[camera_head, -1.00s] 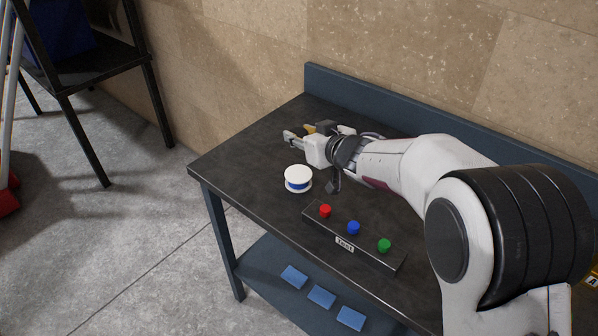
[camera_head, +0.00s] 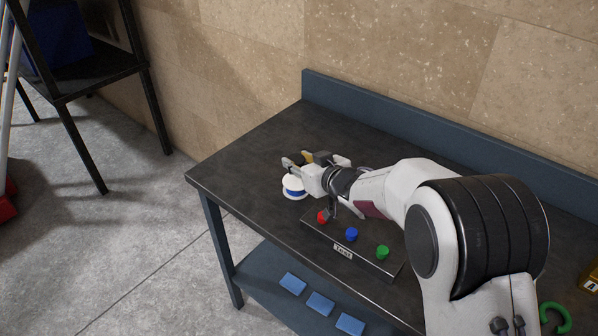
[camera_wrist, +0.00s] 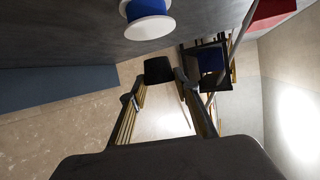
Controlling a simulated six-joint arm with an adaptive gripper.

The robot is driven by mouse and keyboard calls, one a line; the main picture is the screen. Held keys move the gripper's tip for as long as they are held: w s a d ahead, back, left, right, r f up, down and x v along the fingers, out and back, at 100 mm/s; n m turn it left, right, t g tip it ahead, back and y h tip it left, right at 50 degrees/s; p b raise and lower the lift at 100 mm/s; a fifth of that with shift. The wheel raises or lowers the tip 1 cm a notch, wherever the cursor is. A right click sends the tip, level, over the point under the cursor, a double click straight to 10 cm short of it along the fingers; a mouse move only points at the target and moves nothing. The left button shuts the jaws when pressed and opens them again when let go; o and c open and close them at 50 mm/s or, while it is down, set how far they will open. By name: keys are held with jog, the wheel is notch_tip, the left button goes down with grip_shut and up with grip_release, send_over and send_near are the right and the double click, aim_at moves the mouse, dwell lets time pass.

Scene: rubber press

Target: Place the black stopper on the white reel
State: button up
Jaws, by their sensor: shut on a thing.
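The white reel (camera_head: 294,193) with a blue band stands on the dark table, close to its left front edge. My gripper (camera_head: 296,160) is just above and behind the reel in the head view and partly covers it. The reel also shows at the top of the wrist view (camera_wrist: 151,28), apart from the fingers. In the wrist view the black stopper (camera_wrist: 158,70) sits between the fingertips of my gripper (camera_wrist: 159,86), which is shut on it. The stopper cannot be made out in the head view.
A dark button box (camera_head: 350,243) with red, blue and green buttons stands right of the reel, under my arm. A raised blue back edge (camera_head: 400,122) runs along the wall. A green ring (camera_head: 555,318) lies at the far right. The table's left rear is clear.

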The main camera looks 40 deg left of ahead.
jog(key=shift+f, duration=1.85)
jog(key=shift+f, duration=0.15)
jog(key=o, duration=1.1)
jog(key=shift+s+d+r, duration=0.2)
jog(key=shift+d+r, duration=0.25)
jog(key=shift+d, duration=0.1)
jog(key=shift+v, duration=5.35)
jog(key=shift+w+r, duration=0.1)
